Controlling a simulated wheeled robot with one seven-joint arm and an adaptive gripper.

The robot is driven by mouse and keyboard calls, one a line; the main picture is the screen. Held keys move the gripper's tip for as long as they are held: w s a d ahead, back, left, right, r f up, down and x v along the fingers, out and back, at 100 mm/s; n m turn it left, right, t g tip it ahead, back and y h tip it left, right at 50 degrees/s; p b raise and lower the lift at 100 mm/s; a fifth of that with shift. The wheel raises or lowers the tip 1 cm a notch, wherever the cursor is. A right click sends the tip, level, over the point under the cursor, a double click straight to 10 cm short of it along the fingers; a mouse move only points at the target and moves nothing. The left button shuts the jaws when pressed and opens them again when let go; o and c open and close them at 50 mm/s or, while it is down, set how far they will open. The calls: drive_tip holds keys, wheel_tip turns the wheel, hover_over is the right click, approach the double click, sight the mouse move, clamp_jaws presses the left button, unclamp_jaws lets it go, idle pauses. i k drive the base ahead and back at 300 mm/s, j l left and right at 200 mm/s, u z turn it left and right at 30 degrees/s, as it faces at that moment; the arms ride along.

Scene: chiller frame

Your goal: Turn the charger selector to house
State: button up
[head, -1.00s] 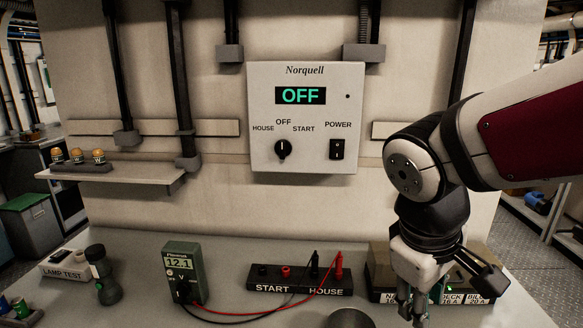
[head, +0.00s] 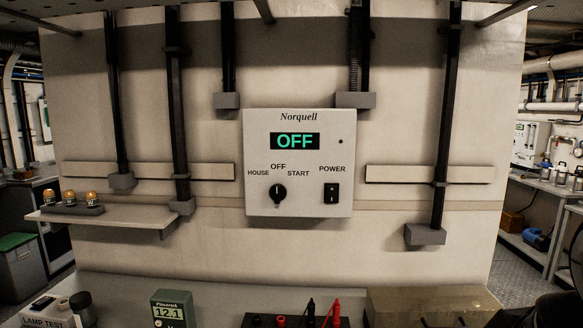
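The Norquell charger panel (head: 298,215) is a pale box on the wall in the middle of the head view. Its display (head: 295,141) reads OFF in green. A black POWER rocker switch (head: 331,194) is to the right of the knob.
A bench below holds a meter (head: 172,306) reading 12.1, a terminal block with black and red plugs (head: 334,305), and a box at right. A shelf (head: 110,217) with amber lamps juts out at left. Space before the panel is clear.

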sight(278, 192)
drive_tip(key=i+j+u, duration=0.15)
drive_tip(key=j, duration=0.3)
drive_tip(key=i+j+u, duration=0.1)
drive_tip(key=i+j, duration=0.2)
drive_tip(key=i+j+u, duration=0.15)
drive_tip(key=j, duration=0.35)
drive_tip(key=i, duration=0.1)
